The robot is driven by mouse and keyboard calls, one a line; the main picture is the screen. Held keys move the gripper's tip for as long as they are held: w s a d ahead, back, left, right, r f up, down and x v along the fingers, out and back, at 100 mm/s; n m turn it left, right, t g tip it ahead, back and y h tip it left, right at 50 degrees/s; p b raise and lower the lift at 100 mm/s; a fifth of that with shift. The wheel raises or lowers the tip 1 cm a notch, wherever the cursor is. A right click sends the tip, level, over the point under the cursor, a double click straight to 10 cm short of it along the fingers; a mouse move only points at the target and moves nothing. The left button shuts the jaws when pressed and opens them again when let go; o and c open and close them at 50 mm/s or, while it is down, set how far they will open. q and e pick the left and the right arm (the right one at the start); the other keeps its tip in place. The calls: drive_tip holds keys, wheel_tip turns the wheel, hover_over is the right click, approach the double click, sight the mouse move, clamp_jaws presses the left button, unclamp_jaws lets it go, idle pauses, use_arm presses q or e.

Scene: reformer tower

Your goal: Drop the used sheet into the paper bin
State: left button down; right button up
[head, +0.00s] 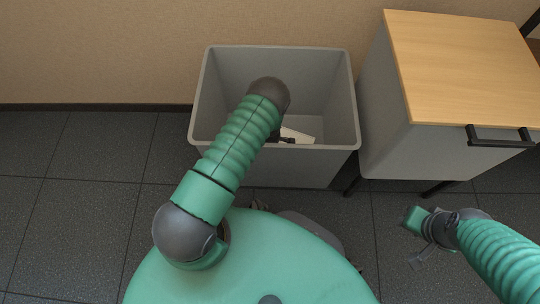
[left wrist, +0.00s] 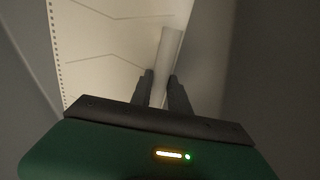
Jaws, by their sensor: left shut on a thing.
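The paper bin (head: 205,100) is a grey open-topped box against the wall in the head view. My left arm reaches down into it, and my left gripper (left wrist: 162,80) is shut on the used sheet (left wrist: 110,52), gripping a folded or curled part of it. The sheet is pale, with a punched left edge and thin printed lines. In the head view only a white piece of the sheet (head: 298,135) shows inside the bin, beside the dark left gripper; my arm hides much of the rest. My right gripper (head: 414,250) hangs over the floor, away from the bin, its jaws unclear.
A grey cabinet (head: 400,140) with a wooden top (head: 460,60) and a black handle (head: 500,137) stands close to the bin's right side. The tan wall is right behind the bin. The dark tiled floor (head: 80,200) is clear on the left.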

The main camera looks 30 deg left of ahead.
use_arm(q)
drive_tip(key=shift+f+b, duration=0.3)
drive_tip(key=shift+f, duration=0.2)
drive_tip(key=c, duration=1.2)
unclamp_jaws()
drive_tip(key=shift+o, duration=0.2)
wheel_tip(320, 180, up, 17)
drive_tip(key=p, duration=0.9)
drive_tip(key=shift+p, duration=0.4)
